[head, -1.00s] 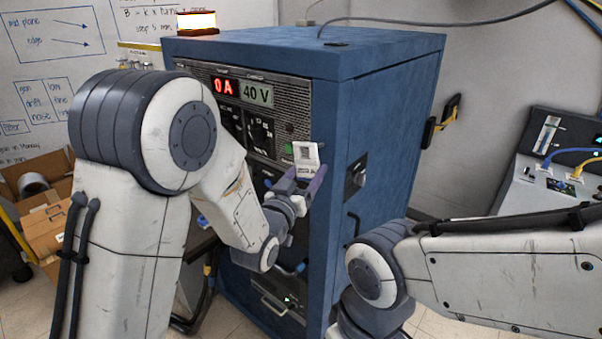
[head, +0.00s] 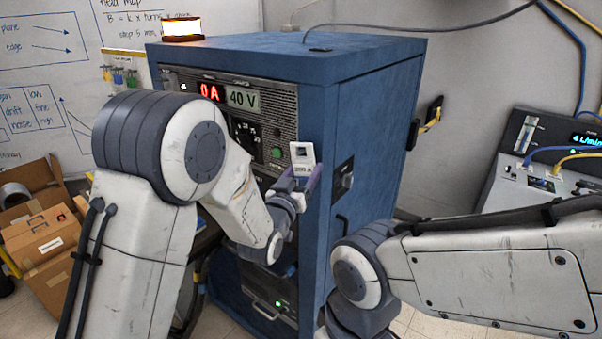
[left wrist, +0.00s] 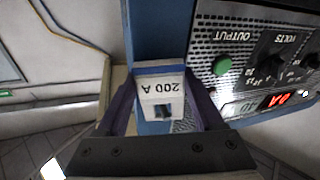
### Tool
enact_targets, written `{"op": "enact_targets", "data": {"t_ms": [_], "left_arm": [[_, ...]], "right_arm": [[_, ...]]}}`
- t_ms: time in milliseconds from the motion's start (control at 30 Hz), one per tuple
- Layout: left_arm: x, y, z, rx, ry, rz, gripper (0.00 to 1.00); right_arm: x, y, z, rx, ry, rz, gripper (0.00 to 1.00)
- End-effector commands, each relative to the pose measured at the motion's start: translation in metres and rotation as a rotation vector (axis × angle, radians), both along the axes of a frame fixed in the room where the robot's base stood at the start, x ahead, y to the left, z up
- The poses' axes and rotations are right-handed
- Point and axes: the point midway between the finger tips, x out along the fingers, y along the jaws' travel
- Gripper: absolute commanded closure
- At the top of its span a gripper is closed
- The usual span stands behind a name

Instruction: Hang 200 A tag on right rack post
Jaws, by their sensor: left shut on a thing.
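The white 200 A tag (head: 303,155), with a square opening in its upper part, is upright in the head view, in front of the right side of the blue rack's front. My left gripper (head: 302,180) is shut on its lower part. In the left wrist view the tag (left wrist: 161,84) appears upside down between the purple fingers (left wrist: 162,110). The blue right rack post (left wrist: 160,32) lies behind the tag there, and it shows in the head view (head: 314,118). I cannot tell whether tag and post touch. My right gripper is out of view; only its arm shows.
The rack's panel reads 0 A (head: 209,92) and 40 V, with a green button (left wrist: 222,65) near the post. A lamp (head: 183,25) stands on top. Cardboard boxes (head: 45,235) are at left, and a console (head: 540,150) with cables is at right.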

Motion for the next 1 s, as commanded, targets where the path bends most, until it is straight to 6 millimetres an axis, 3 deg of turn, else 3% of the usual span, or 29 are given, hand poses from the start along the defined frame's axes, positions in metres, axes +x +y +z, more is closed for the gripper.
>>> {"op": "enact_targets", "data": {"t_ms": [433,467,533,700,733,800,1000], "left_arm": [[0.0020,-0.0061,-0.0047,0.013,0.008,-0.013,0.67],[0.0019,-0.0062,-0.0047,0.013,0.008,-0.013,0.28],[0.0018,-0.0063,-0.0048,0.013,0.008,-0.014,0.01],[0.0017,-0.0065,-0.0048,0.013,0.008,-0.014,0.00],[0.0018,-0.0064,-0.0050,0.014,0.009,-0.014,0.24],[0.0017,-0.0064,-0.0050,0.014,0.009,-0.014,0.04],[0.0018,-0.0062,-0.0050,0.014,0.009,-0.014,0.02]], "right_arm": [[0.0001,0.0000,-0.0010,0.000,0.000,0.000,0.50],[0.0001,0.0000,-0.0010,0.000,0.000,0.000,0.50],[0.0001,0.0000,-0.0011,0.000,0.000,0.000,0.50],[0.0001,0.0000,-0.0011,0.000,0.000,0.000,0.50],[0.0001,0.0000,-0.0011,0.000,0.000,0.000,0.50],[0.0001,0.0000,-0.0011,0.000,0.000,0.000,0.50],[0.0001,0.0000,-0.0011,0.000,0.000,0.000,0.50]]}}
